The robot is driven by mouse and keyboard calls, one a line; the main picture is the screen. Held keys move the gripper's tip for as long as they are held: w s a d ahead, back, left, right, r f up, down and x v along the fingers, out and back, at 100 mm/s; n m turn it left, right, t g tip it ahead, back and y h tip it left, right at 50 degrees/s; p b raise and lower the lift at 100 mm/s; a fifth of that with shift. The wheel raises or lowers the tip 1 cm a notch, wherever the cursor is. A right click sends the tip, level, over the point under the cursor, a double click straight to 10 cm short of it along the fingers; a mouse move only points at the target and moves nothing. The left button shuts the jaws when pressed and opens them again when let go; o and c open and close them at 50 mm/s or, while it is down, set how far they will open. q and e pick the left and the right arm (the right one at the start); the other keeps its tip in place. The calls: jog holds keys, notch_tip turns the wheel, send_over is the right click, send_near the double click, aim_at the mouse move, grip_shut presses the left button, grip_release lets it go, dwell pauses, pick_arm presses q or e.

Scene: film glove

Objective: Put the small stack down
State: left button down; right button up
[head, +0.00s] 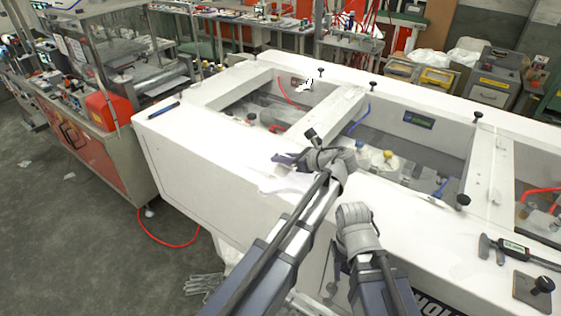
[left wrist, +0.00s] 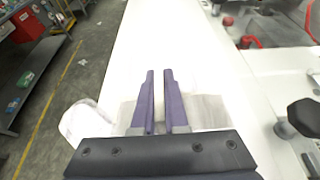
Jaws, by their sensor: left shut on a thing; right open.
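My left gripper (head: 284,158) is over the white top of the long machine, near its front edge. In the left wrist view its two purple fingers (left wrist: 159,75) are close together, shut on the small stack (left wrist: 203,108), thin pale translucent sheets. The stack spreads out on both sides of the fingers. In the head view the stack (head: 285,183) shows as a faint white patch below the gripper, and I cannot tell whether it touches the top. My right gripper (head: 333,272) is low in front of the machine, open, with its fingers partly hidden.
The white machine top (head: 190,125) is clear to the left, apart from a blue pen (head: 163,110). Recessed bays with knobs lie behind. A caliper (head: 515,248) lies at the right. A grey glove (head: 204,283) and a red hose (head: 165,241) lie on the floor.

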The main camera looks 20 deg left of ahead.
pick_arm(q)
jog(key=shift+f, duration=0.1)
jog(key=c, duration=1.4)
grip_release()
jog(key=o, duration=0.5)
jog(key=shift+c, duration=0.2)
